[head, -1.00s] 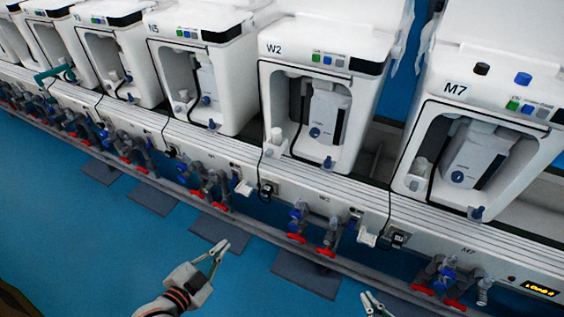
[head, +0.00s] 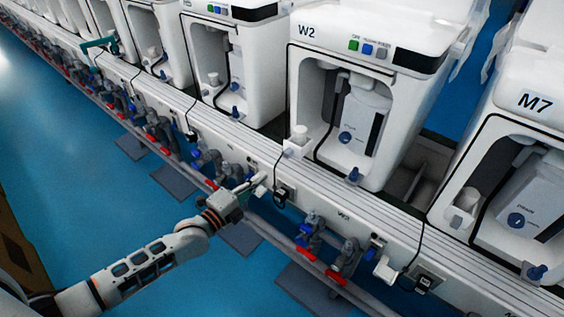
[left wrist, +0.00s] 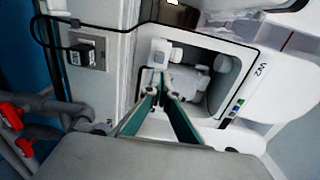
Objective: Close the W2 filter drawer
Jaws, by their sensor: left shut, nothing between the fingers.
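The W2 machine (head: 350,95) is a white housing with a dark-edged opening, right of centre in the head view. A small white drawer piece (head: 298,143) with a knob on top sticks out at the opening's lower left. It protrudes more than the similar parts on the neighbours. In the left wrist view the drawer (left wrist: 160,53) lies just beyond the fingertips. My left gripper (head: 257,182) is shut and empty, below and left of the drawer, by the rail front. In the left wrist view its fingertips (left wrist: 161,88) meet. Contact with the drawer cannot be told.
M7 (head: 527,130) stands to the right and another machine (head: 225,60) to the left. Pipes with red and blue valves (head: 325,245) run below the white rail (head: 345,212). A socket with a plug (left wrist: 85,52) sits beside the fingers.

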